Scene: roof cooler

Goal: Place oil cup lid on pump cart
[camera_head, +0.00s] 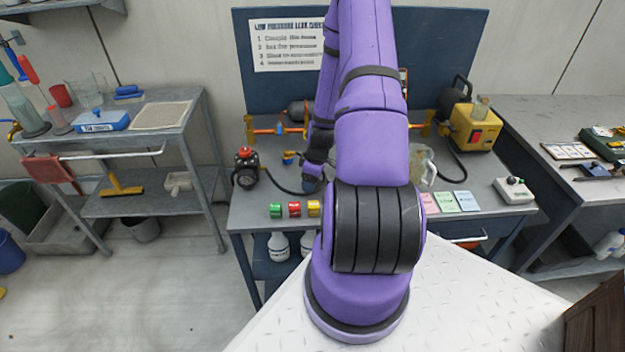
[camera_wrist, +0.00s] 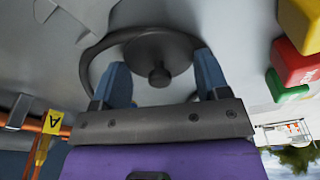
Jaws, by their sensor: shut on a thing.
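My gripper (camera_wrist: 161,68) has its two blue fingers on either side of a dark round lid-like disc (camera_wrist: 150,48) with a small knob, and is shut on it. I take this disc to be the oil cup lid. In the head view my gripper (camera_head: 313,178) is low over the blue-grey bench, left of my forearm, and the lid is hard to make out there. I cannot tell for sure which thing is the pump cart.
Green, red and yellow blocks (camera_head: 295,209) lie just in front of my gripper. A glass jug (camera_head: 421,163) stands right of my arm. A grey shelf cart (camera_head: 205,100) stands at left.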

